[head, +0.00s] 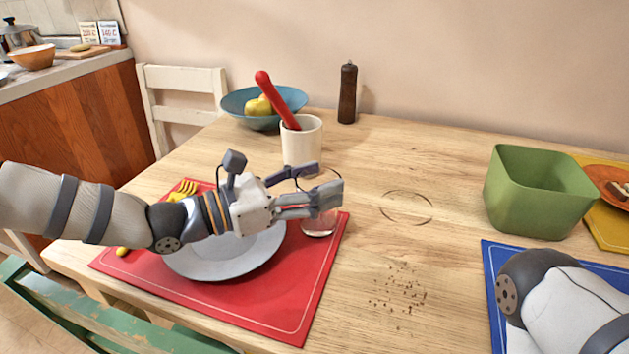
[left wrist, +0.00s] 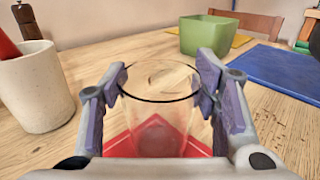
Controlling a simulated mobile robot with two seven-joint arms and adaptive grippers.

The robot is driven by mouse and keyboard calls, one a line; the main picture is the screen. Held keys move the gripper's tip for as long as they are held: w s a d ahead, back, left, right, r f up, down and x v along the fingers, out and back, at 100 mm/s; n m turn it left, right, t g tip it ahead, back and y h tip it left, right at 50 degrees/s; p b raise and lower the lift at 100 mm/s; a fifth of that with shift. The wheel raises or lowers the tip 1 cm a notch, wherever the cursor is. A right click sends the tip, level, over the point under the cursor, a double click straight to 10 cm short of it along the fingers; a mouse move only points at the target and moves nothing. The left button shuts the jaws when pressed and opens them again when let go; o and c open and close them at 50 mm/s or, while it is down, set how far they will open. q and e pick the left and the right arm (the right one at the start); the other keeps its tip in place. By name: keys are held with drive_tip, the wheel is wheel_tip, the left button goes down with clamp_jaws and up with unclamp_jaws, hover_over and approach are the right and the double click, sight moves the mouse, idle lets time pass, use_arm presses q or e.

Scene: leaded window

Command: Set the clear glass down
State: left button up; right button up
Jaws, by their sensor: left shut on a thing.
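The clear glass (head: 318,224) is upright over the back right corner of the red placemat (head: 308,300), just right of the grey plate (head: 225,262). My left gripper (head: 325,184) reaches in from the left and is shut on the glass near its upper part. In the left wrist view the glass (left wrist: 162,122) stands between the two fingers, looks empty, and has red mat showing behind its lower part. I cannot tell whether its base touches the mat. My right gripper is outside the views; only part of my right arm shows at lower right.
A cream cup (head: 302,145) with a red-handled thing stands behind the glass. A blue bowl (head: 240,101) with fruit and a dark pepper mill (head: 347,95) are farther back. A green bin (head: 540,195) stands right. Bare wood with a ring mark (head: 407,207) and crumbs (head: 400,292) lies between.

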use_arm(q)
drive_tip(key=o, duration=1.7)
drive_tip(key=shift+f, duration=0.1)
drive_tip(key=shift+o, duration=0.2)
drive_tip(key=shift+a+r, duration=0.2)
drive_tip(key=v, duration=0.7)
drive_tip(key=shift+s, duration=0.15)
